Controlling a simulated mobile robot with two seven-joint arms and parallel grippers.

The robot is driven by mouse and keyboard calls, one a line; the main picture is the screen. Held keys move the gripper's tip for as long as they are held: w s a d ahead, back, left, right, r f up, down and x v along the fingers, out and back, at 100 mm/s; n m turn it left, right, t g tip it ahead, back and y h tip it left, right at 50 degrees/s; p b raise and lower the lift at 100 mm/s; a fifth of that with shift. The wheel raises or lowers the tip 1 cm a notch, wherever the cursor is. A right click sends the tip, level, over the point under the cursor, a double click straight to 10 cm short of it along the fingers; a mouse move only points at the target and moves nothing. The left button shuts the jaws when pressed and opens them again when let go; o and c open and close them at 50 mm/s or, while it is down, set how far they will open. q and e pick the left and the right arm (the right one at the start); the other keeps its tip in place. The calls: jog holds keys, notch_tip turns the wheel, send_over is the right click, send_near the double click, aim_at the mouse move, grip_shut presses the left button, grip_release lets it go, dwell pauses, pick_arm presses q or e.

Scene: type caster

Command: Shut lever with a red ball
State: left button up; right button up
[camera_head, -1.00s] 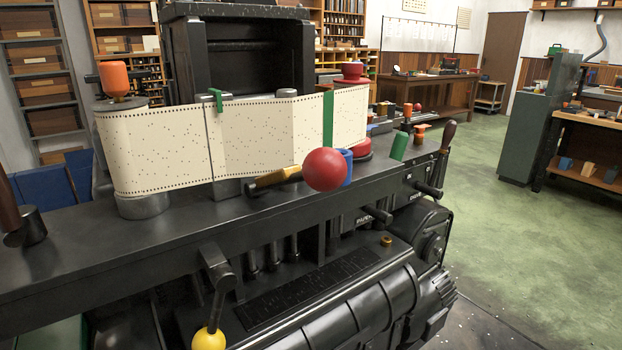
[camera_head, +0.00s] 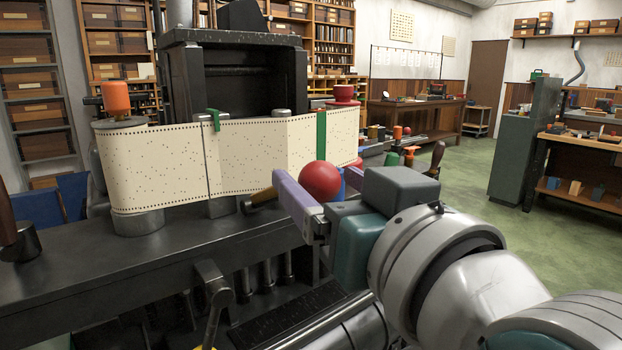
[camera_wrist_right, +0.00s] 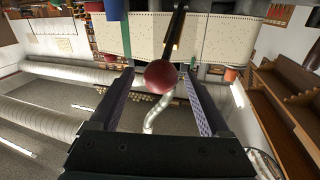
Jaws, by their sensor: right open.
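The red ball (camera_head: 320,182) is the knob of a lever on the black machine, in front of the punched paper band. In the right wrist view the ball (camera_wrist_right: 160,77) lies between the finger ends, and its dark lever rod (camera_wrist_right: 176,35) runs upward away from it. My right gripper (camera_head: 314,179) reaches in from the right, open, with one purple finger on each side of the ball. Gaps show beside the ball in the wrist view, so it is not gripped. Much of the lever is hidden in the head view. My left gripper is not in view.
The cream paper band (camera_head: 250,155) runs just behind the ball. A second lever (camera_head: 213,292) stands at the machine's front edge, its yellow knob almost cut off below. An orange cylinder (camera_head: 116,98) stands at the left. Workbenches and green floor lie to the right.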

jog(key=shift+w+a, duration=0.25)
jog(key=shift+w, duration=0.45)
grip_shut()
dwell(0.6)
